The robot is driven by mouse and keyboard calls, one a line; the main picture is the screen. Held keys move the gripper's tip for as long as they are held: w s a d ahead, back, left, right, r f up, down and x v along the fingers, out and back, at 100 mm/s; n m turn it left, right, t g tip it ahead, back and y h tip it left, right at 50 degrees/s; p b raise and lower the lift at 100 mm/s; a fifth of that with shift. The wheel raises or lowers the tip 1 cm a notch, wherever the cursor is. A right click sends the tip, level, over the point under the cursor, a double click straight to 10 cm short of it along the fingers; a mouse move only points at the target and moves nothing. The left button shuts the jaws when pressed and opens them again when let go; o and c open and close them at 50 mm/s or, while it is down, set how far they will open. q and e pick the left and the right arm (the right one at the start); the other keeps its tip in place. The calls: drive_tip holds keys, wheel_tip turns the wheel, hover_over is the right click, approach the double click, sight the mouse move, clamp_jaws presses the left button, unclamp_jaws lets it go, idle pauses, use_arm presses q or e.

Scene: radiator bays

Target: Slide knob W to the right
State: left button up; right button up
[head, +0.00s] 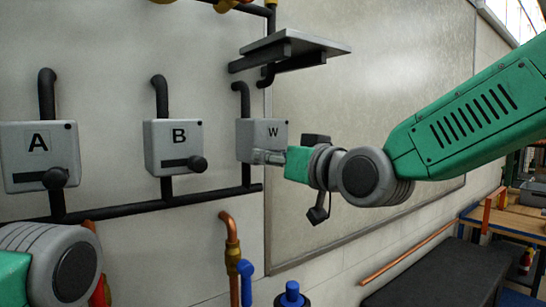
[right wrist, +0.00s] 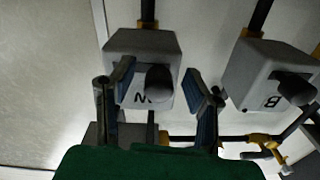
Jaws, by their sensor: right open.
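Box W (head: 258,135) is a grey wall box lettered W, on the wall at the middle of the head view. Its knob is hidden there behind my right gripper (head: 268,157), which is at the lower part of the box. In the right wrist view, box W (right wrist: 135,45) appears upside down, and its dark round knob W (right wrist: 158,80) shows between the two spread fingers of my right gripper (right wrist: 158,74). The gripper is open, with gaps on both sides of the knob. I cannot tell how deep the knob sits between the fingers. My left gripper is out of view.
Similar box B (head: 178,140) and box A (head: 38,150), each with a slot and dark knob, are to the left. Black pipes (head: 150,206) run below them. A grey shelf (head: 295,50) juts out above W. A copper pipe (head: 232,245) stands below.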

drive_tip(key=shift+d, duration=0.15)
drive_tip(key=shift+d, duration=0.1)
clamp_jaws()
drive_tip(key=w+d, duration=0.2)
drive_tip(key=d, duration=0.1)
drive_tip(key=shift+r, duration=0.1)
